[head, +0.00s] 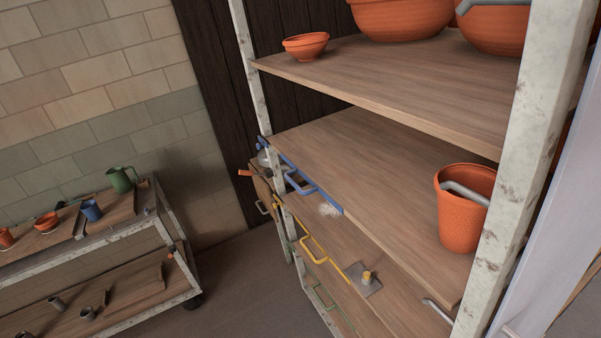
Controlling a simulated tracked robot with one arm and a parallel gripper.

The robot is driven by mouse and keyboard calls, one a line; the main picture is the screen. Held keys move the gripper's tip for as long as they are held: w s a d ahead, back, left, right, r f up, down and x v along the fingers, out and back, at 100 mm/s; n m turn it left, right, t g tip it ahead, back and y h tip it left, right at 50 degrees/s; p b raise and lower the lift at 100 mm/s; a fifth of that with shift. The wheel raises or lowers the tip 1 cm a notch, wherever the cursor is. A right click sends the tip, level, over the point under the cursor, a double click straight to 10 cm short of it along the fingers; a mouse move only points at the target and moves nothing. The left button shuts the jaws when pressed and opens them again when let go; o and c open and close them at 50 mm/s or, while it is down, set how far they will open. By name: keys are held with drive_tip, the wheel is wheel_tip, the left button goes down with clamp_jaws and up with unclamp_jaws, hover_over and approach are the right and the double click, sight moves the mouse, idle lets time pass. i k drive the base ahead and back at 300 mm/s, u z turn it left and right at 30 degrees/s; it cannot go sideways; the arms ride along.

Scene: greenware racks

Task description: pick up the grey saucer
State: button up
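I make out no grey saucer in the head view. A small pale grey object (264,158) beside the rack's far post is too small and partly hidden to identify. A flat, squarish grey plate with a yellow knob (364,281) lies on a lower level of the rack; it does not look like a saucer. My gripper does not show in this view.
A pale metal rack with wooden shelves (330,150) fills the right, its near post (530,150) close to me. Orange bowls (306,46) and a tall orange pot (462,225) stand on it. A low trolley (125,232) with cups is at left. Floor between is clear.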

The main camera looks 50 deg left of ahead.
sight(284, 168)
drive_tip(key=z, duration=2.5)
drive_tip(key=k, duration=2.55)
drive_tip(key=u, duration=2.35)
